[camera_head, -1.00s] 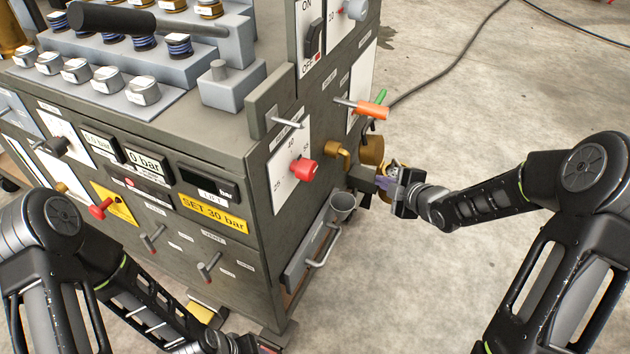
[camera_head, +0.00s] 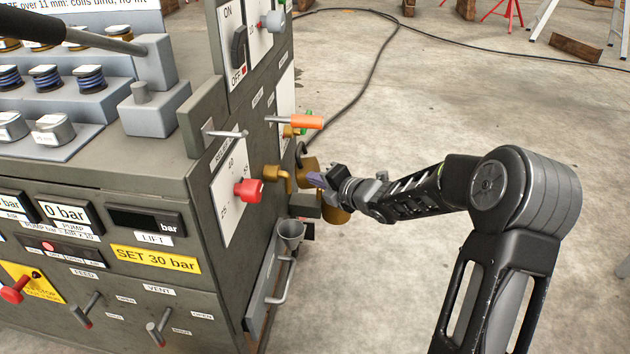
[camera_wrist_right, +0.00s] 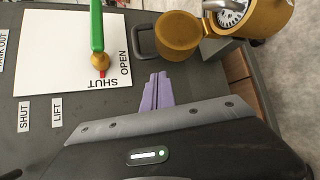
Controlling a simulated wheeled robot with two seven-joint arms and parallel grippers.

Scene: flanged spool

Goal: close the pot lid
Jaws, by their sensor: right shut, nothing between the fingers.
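A brass pot sits on the right side of the grey cabinet. Its rounded body (camera_wrist_right: 272,14), with a white graduated dial, shows at the upper right of the right wrist view, and in the head view (camera_head: 337,214) it is partly behind my arm. A brass round part (camera_wrist_right: 179,34) with a grey loop handle at its left, apparently the lid swung open, stands beside it; it shows as a brass disc in the head view (camera_head: 308,166). My right gripper (camera_wrist_right: 158,78) has its purple fingers together and empty, just below the round part, apart from it in the picture. My left gripper is out of view.
A green lever (camera_wrist_right: 97,25) on a SHUT/OPEN plate is left of the fingers. An orange-handled lever (camera_head: 307,121), a red knob (camera_head: 248,190) and a grey cup (camera_head: 290,232) project from the cabinet nearby.

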